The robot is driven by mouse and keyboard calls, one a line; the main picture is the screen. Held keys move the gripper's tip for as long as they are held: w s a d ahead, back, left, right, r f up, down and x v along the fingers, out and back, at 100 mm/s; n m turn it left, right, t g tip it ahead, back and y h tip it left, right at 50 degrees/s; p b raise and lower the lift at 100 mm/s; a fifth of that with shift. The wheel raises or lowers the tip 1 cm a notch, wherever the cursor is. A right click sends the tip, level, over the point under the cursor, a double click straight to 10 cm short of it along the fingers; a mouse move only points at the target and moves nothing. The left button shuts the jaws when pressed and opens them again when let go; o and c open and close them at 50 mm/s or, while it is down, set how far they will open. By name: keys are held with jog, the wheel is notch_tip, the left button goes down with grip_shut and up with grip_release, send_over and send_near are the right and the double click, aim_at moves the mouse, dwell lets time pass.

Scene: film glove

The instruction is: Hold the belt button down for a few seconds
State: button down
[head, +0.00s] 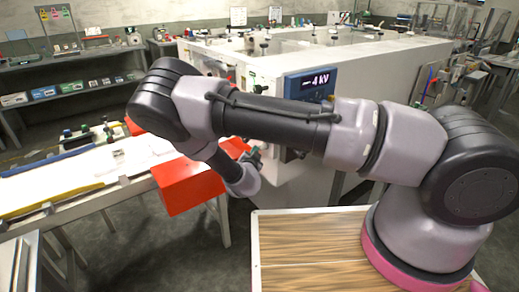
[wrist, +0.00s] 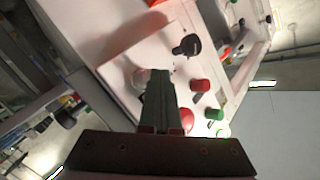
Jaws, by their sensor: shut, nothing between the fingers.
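In the wrist view, a pale control panel (wrist: 112,68) carries a black knob (wrist: 187,46), a red button (wrist: 200,85), a green button (wrist: 214,113) and a second red part (wrist: 187,121) partly behind the fingers. A whitish round button (wrist: 139,77) lies just left of my fingertips, partly covered by them. No label is readable, so I cannot tell which is the belt button. My gripper (wrist: 160,74) is shut and empty, with its tips over the panel. Whether the tips touch a button is not clear. In the head view my gripper (head: 254,158) is small, beside the white cabinet.
A large white cabinet (head: 400,60) with a blue "4 kV" display (head: 309,84) stands behind my arm. A conveyor with a white belt (head: 60,185) runs on the left, with a red block (head: 185,188) at its near end. A wooden tabletop (head: 310,250) lies in front.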

jog(key=shift+s+a, duration=0.4)
jog(key=shift+a, duration=0.1)
jog(key=shift+s+a, duration=0.7)
jog(key=shift+a, duration=0.35)
jog(key=shift+s+a, duration=0.7)
jog(key=shift+a, duration=0.35)
